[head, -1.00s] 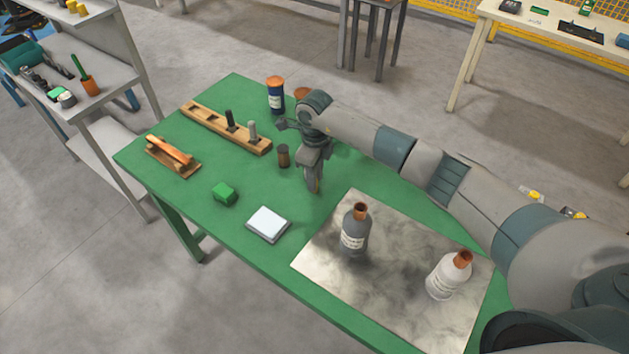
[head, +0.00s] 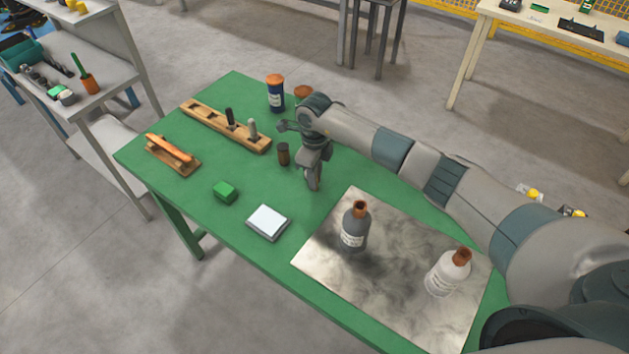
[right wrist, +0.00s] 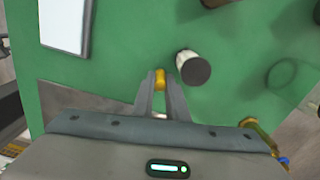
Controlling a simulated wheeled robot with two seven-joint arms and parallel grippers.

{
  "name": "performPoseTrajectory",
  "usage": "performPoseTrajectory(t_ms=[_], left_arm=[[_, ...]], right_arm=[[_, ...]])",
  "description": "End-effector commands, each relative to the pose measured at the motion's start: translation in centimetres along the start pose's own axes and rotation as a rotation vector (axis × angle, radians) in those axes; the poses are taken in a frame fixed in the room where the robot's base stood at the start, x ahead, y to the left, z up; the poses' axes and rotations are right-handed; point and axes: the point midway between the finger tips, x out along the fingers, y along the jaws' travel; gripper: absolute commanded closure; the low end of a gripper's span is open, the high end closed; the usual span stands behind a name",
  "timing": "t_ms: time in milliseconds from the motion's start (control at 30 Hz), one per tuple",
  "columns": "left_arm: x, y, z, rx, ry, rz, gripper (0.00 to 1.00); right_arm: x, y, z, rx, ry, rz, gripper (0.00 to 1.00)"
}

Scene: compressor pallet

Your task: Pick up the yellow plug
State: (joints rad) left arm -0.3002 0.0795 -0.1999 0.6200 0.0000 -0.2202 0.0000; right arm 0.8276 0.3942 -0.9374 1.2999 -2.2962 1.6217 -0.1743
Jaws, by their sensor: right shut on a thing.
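The yellow plug (right wrist: 160,78) is a small yellow piece between the fingertips of my right gripper (right wrist: 160,82) in the right wrist view. The gripper is shut on it, just over the green table. In the head view my right gripper (head: 314,183) points down near the middle of the table, and its fingers hide the plug. My left gripper is not in view.
A dark short cylinder (head: 283,154) stands close beside the right gripper. A white pad (head: 268,222), green block (head: 225,191) and slotted wooden rack (head: 205,126) share the green table. Two bottles, grey (head: 355,228) and white (head: 447,273), stand on the metal sheet (head: 400,318).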

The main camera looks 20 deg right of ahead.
Motion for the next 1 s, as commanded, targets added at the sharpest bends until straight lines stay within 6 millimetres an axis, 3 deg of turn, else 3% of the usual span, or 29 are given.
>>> performPoseTrajectory(t_ms=[267,500,1000], left_arm=[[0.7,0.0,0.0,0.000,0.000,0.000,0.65],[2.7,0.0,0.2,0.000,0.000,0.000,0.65],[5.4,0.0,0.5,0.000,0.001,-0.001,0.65]], right_arm=[[-0.8,-0.1,0.0,0.000,-0.001,-0.001,1.00],[-4.0,-0.1,0.0,-0.002,-0.003,-0.004,1.00],[-8.6,1.4,-8.0,0.000,-0.002,-0.003,1.00]])
